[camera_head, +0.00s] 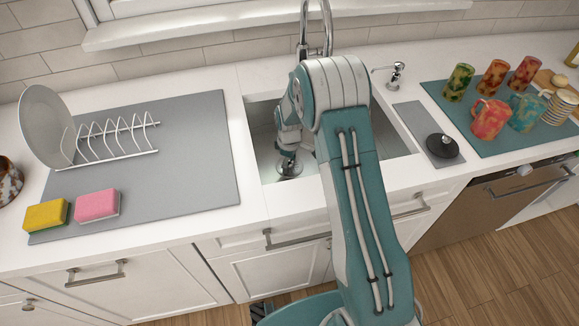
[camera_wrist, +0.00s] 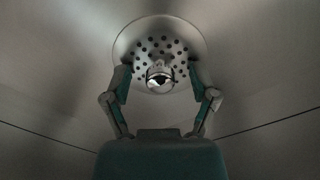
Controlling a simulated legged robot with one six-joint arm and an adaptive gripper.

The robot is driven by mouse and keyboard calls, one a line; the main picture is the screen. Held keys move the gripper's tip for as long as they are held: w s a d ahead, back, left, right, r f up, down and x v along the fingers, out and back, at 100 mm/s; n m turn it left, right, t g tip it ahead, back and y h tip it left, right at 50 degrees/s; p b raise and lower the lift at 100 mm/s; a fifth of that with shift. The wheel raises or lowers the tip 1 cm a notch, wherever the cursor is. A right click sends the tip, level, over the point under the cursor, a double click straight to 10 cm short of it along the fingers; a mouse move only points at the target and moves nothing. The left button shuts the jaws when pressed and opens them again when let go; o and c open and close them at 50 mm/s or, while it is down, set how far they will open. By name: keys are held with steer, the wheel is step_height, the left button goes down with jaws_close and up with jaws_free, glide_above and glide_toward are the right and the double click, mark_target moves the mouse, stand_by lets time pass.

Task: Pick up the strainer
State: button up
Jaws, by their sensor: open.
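The strainer (camera_wrist: 146,44) is a round metal disc with many small holes and a shiny knob (camera_wrist: 161,78) at its middle. It lies at the bottom of the sink. In the head view the strainer (camera_head: 289,169) shows small, partly hidden by my arm's end. My gripper (camera_wrist: 160,84) is open, with one finger on each side of the knob, over the strainer. Whether the fingers touch the knob or the disc I cannot tell. In the head view my gripper (camera_head: 288,155) points down inside the sink.
The sink (camera_head: 397,139) has walls around my arm, and a faucet (camera_head: 315,35) stands behind it. A dish rack (camera_head: 112,137) and two sponges (camera_head: 97,205) are on the left. A black round object (camera_head: 441,146) and several mugs (camera_head: 491,118) are on the right.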

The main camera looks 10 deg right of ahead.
jaws_close()
step_height(320, 180, up, 10)
stand_by(0.7)
